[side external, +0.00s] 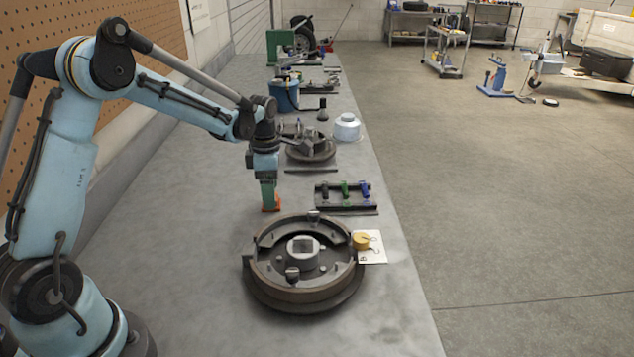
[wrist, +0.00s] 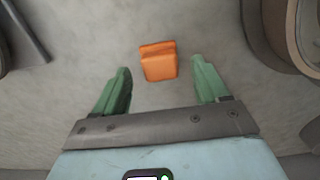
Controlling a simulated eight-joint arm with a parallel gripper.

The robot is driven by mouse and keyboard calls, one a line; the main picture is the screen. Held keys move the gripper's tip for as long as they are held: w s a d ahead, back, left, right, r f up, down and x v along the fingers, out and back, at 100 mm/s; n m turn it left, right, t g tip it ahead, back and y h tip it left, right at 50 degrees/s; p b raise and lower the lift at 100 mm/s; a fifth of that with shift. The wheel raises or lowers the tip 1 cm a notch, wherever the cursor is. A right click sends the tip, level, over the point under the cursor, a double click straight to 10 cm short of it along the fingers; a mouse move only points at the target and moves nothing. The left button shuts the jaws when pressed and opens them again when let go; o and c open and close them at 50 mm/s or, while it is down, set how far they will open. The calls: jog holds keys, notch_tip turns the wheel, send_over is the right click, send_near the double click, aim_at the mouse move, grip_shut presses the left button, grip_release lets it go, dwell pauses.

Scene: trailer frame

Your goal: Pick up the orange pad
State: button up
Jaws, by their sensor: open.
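The orange pad (wrist: 158,62) is a small block on the grey bench. In the wrist view it lies just beyond and between the two green fingers of my gripper (wrist: 162,80), a little nearer the left finger. The fingers are apart with nothing between their tips. In the side external view my gripper (side external: 268,206) points straight down, and the orange pad (side external: 272,209) shows at its fingertips, partly hidden by them. I cannot tell whether the fingers touch it.
A round brake assembly (side external: 302,262) stands in front of the gripper, with a yellow piece on white paper (side external: 372,248) beside it. A rack with green and blue parts (side external: 345,195) is to the right. A second round assembly (side external: 312,148) is behind. The bench (side external: 190,250) is clear to the left.

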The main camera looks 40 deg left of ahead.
jog(key=shift+f, duration=0.5)
jog(key=c, duration=1.1)
jog(key=shift+c, duration=0.2)
jog(key=shift+r, duration=0.5)
jog(key=r, duration=0.3)
jog(key=shift+s+d+r, duration=0.1)
jog(key=shift+d+r, duration=0.2)
jog(key=shift+d, duration=0.05)
jog(key=s+d+r, duration=0.1)
jog(key=d+r, duration=0.1)
jog(key=d, duration=0.1)
jog(key=s+d+r, duration=0.1)
jog(key=d+r, duration=0.1)
jog(key=d, duration=0.2)
jog(key=s+d+r, duration=0.1)
jog(key=d+r, duration=0.1)
jog(key=d, duration=0.1)
jog(key=shift+d+r, duration=0.25)
jog(key=shift+d, duration=0.05)
